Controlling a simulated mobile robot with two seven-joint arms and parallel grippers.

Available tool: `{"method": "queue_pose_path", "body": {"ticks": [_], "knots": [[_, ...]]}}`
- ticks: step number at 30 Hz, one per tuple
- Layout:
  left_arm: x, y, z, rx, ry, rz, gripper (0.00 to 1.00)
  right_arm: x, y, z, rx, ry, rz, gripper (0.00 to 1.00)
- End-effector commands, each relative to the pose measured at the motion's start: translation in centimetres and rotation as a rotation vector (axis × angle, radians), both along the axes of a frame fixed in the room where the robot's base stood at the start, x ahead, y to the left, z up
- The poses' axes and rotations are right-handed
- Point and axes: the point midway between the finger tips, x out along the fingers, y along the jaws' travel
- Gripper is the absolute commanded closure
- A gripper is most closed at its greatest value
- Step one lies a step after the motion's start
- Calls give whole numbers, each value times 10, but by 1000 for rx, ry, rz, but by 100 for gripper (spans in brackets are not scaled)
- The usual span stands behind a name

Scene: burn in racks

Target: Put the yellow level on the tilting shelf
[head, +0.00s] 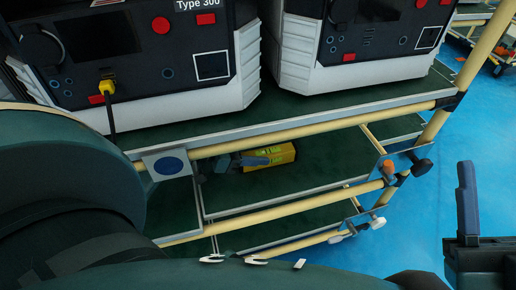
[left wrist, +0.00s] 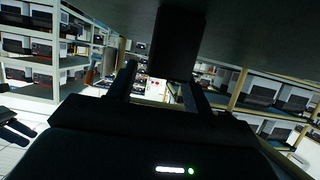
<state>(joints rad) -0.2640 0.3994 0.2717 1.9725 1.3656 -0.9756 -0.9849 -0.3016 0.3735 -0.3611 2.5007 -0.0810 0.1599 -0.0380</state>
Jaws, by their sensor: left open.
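The yellow level (head: 281,153) lies on a green shelf (head: 310,180) below the top shelf, in the head view. My left gripper (head: 247,160) reaches in under the top shelf, its fingers at the level's left end. It is open; whether the fingers touch the level I cannot tell. The left wrist view shows its two dark fingers (left wrist: 160,88) apart, with no level clear between them. Part of my right gripper (head: 467,205) shows at the right edge, with one finger clear. I cannot tell for sure which board is the tilting shelf.
Two black-and-white machines (head: 150,60) (head: 350,45) stand on the top shelf (head: 290,112), close above my left gripper. Yellow tubes (head: 310,128) run along the shelf edges. A bracket with knobs (head: 400,160) is at the right end. Blue floor (head: 440,150) is clear to the right.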

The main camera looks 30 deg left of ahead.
Motion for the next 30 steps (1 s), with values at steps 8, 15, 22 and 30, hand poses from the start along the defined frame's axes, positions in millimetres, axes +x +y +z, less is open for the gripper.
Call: {"method": "queue_pose_path", "body": {"ticks": [8, 15, 22, 30], "knots": [[-43, 37, 25, 2, 5, 2, 49, 3, 2, -25, 21, 189, -6, 49], [-70, 59, 39, 0, 2, -1, 49, 2, 3, -36, 29, 278, -6, 49], [-76, 65, 42, -1, -1, -1, 49, 1, 4, -40, 31, 302, -6, 49], [-76, 65, 42, -1, -1, -1, 49, 1, 4, -41, 30, 301, -6, 49]]}}
